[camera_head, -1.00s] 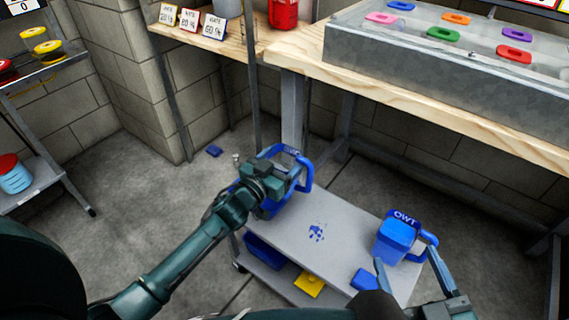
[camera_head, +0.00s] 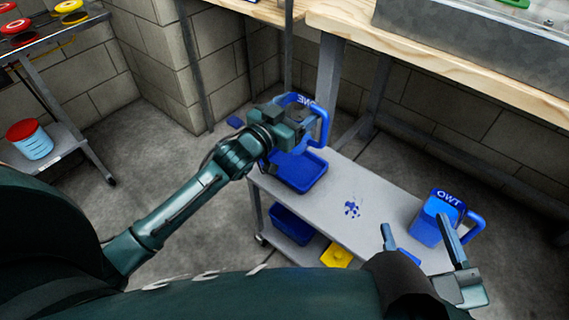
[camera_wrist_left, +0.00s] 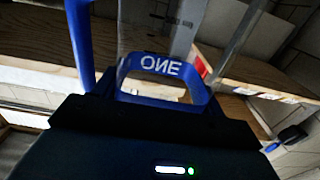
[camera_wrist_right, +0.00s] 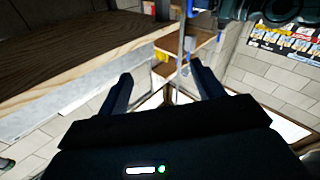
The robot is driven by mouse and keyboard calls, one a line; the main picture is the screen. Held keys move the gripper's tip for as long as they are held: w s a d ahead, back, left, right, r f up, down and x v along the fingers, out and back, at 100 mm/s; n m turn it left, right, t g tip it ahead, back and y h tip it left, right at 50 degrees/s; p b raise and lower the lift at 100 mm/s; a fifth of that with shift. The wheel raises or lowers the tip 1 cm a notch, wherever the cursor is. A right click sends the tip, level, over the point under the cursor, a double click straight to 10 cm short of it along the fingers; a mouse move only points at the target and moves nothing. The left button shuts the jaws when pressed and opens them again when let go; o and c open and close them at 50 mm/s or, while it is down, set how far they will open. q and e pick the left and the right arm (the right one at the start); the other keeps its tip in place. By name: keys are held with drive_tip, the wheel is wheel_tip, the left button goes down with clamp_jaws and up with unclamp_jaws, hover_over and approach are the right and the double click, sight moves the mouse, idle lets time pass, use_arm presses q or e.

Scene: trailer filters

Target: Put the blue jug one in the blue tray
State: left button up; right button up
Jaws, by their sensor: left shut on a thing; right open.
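Blue jug one (camera_head: 324,125) is held at the left end of the cart, its lettering reversed in the head view; the lettered top also shows in the left wrist view (camera_wrist_left: 160,88). My left gripper (camera_head: 298,124) is shut on it. The blue tray (camera_head: 318,168) lies on the cart top just below and in front of the jug. The arm hides part of both, so I cannot tell whether the jug touches the tray. My right gripper (camera_head: 418,228) is open and empty, its fingers in front of the second blue jug (camera_head: 430,222).
The grey cart (camera_head: 375,185) has a blue bin (camera_head: 292,225) and a yellow item (camera_head: 336,255) on its lower shelf. A wooden workbench (camera_head: 440,75) stands behind. A shelf rack (camera_head: 75,145) is at the left. The cart's middle is mostly clear.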

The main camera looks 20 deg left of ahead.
use_arm(q)
drive_tip(key=shift+a+f, duration=0.1)
drive_tip(key=shift+f, duration=0.2)
wheel_tip(320, 180, down, 9)
drive_tip(key=b, duration=0.5)
drive_tip(key=shift+f, duration=0.35)
use_arm(e)
drive_tip(key=shift+a+m+t+y, duration=0.3)
drive_tip(key=shift+a+m+y, duration=0.1)
drive_tip(key=shift+a+y, duration=0.15)
use_arm(q)
drive_tip(key=o, duration=1)
